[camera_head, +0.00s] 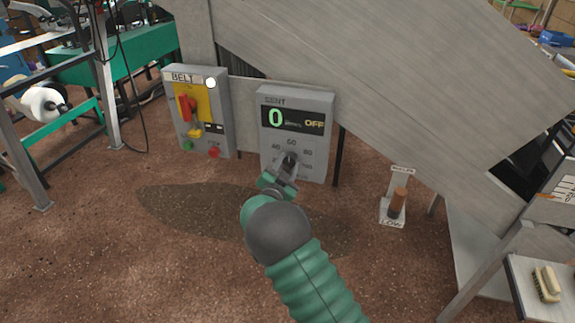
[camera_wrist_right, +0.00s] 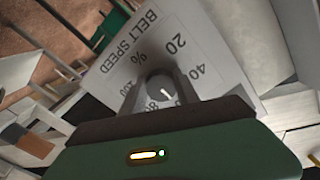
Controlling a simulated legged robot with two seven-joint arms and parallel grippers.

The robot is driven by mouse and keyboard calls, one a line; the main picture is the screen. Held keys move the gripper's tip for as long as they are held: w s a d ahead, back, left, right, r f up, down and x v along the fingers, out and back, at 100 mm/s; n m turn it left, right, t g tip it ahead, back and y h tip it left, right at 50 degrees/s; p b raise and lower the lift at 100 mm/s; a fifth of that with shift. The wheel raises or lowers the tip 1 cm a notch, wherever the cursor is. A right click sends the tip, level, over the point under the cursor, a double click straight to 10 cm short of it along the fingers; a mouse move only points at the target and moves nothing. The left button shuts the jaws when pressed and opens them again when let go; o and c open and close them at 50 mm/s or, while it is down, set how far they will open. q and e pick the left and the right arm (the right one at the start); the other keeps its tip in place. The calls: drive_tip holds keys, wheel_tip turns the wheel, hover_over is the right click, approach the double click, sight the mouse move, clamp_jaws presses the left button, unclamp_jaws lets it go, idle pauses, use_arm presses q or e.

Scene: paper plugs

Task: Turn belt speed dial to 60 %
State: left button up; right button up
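The belt speed dial is a grey knob (camera_wrist_right: 160,87) with a short white mark, on a pale panel printed BELT SPEED %. In the wrist view the mark points to the lower right, between the printed 40 and 80. The 60 is hidden there by my gripper. In the head view the dial is on the grey SENT box (camera_head: 318,150), whose display (camera_head: 293,118) reads a green 0 and OFF. My right gripper (camera_head: 289,161) is at the dial. Its fingers (camera_wrist_right: 158,88) stand apart on either side of the knob; firm contact cannot be told. My left gripper is out of view.
A grey BELT box (camera_head: 221,110) with a red handle on yellow, and green and red buttons, stands left of the SENT box. A grey chute slopes above. Brown floor (camera_head: 120,270) is open in front.

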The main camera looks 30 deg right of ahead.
drive_tip(key=o, duration=0.4)
drive_tip(key=shift+a+f, duration=0.1)
drive_tip(key=shift+f, duration=0.05)
drive_tip(key=p+v, duration=0.1)
drive_tip(key=v, duration=1.6)
drive_tip(key=shift+w, duration=0.15)
